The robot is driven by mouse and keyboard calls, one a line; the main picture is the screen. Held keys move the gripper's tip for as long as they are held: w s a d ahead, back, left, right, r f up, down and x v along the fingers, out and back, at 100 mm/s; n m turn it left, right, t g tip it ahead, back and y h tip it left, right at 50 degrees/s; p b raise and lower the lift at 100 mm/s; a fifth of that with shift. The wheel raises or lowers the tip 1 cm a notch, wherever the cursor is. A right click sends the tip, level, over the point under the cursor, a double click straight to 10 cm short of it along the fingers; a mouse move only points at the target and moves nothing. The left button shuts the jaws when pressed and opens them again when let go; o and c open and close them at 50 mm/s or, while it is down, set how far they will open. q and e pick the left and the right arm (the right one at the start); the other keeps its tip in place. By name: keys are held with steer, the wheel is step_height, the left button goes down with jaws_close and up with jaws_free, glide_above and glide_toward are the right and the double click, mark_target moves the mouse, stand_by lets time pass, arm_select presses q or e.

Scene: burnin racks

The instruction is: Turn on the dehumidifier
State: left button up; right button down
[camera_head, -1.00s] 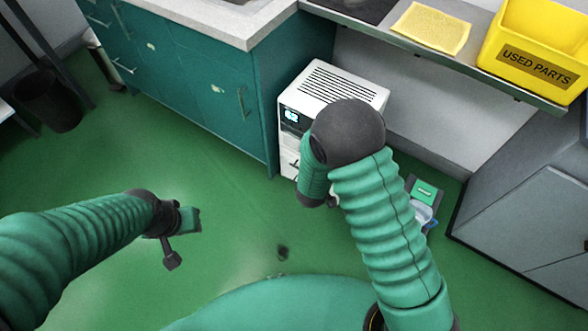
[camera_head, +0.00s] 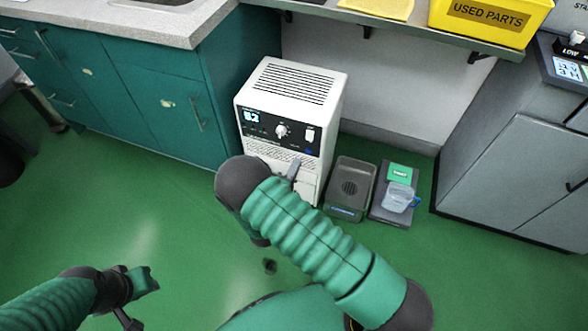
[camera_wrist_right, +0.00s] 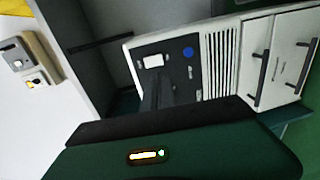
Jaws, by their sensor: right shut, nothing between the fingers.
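The dehumidifier (camera_head: 292,88) is a white box on the floor beside the teal cabinet. Its black front panel has a lit display (camera_head: 252,117), a round knob (camera_head: 283,130), a white rocker switch (camera_head: 310,134) and a small blue mark (camera_head: 309,151). In the right wrist view the panel appears sideways, with the white switch (camera_wrist_right: 153,61) and blue mark (camera_wrist_right: 188,52). My right gripper (camera_head: 293,169) is shut and empty, in front of the unit below the panel; its dark fingers (camera_wrist_right: 153,92) overlap the panel in the wrist view. Contact is unclear. My left gripper (camera_head: 138,298) is low at left, away from it.
A dark bin-like tray (camera_head: 350,190) and a grey base with a clear jug (camera_head: 398,198) stand on the floor right of the unit. A shelf with a yellow USED PARTS bin (camera_head: 490,22) is above. A grey cabinet (camera_head: 510,180) stands at right. The floor ahead is mostly clear.

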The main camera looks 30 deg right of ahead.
mark_target(309, 140)
steer(key=b+x, duration=0.3)
steer(key=x, duration=0.6)
steer(key=shift+w+d+f, duration=0.2)
steer(key=shift+d, duration=0.05)
steer(key=shift+w+d+r, duration=0.1)
steer(key=shift+w+d, duration=0.05)
steer(key=shift+d, duration=0.05)
steer(key=shift+b, duration=0.3)
